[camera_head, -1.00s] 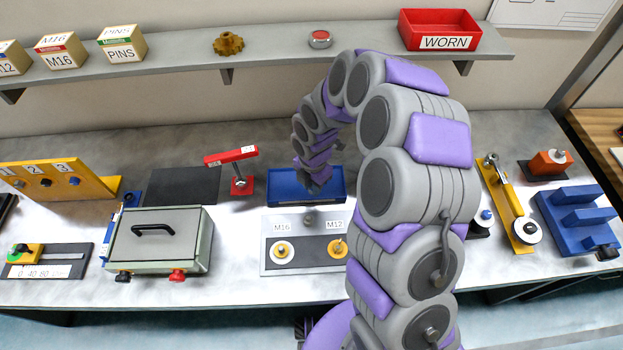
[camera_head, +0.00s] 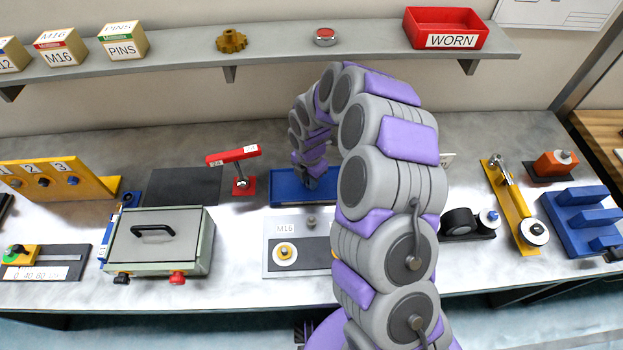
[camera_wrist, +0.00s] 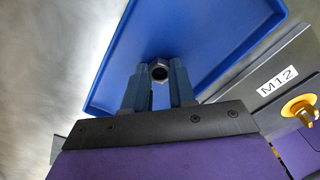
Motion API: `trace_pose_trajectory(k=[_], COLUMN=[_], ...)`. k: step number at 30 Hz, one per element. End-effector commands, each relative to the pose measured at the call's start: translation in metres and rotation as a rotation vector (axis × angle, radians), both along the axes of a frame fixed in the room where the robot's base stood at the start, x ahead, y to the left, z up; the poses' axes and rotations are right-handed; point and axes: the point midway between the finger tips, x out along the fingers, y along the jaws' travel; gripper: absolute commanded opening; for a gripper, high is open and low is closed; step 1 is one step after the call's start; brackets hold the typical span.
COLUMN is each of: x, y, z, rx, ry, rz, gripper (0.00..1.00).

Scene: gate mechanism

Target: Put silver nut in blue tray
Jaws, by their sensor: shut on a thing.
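The silver nut (camera_wrist: 159,72) is between the fingertips of my gripper (camera_wrist: 158,82) in the wrist view. My gripper is shut on it, with a finger on each side. The blue tray (camera_wrist: 225,20) lies behind the nut in that view, and the nut appears over the tray floor. In the head view the blue tray (camera_head: 285,187) sits at the back middle of the bench, and the end of my arm is over its right part. The nut is hidden in the head view. I cannot tell its exact height above the tray floor.
A red clamp (camera_head: 240,170) stands left of the tray. A lidded grey box (camera_head: 160,240) is at front left. A shelf (camera_head: 270,50) runs above.

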Motion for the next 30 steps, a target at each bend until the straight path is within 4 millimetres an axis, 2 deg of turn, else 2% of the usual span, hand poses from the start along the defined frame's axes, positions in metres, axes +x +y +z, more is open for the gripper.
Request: trace_pose_trajectory(k=[3,4,11,23,26,30], x=[0.0,0.0,0.0,0.0,0.0,0.0], y=[-0.001,-0.002,-0.012,-0.001,-0.002,-0.005], z=[-0.001,-0.001,0.0,0.004,0.014,0.036], rx=[0.001,0.002,0.012,0.002,0.001,0.006], ry=[0.001,0.001,0.001,0.001,0.001,0.0], rz=[0.001,0.001,0.0,0.001,0.001,0.001], gripper=[0.0,0.27,0.49,0.5,0.5,0.5])
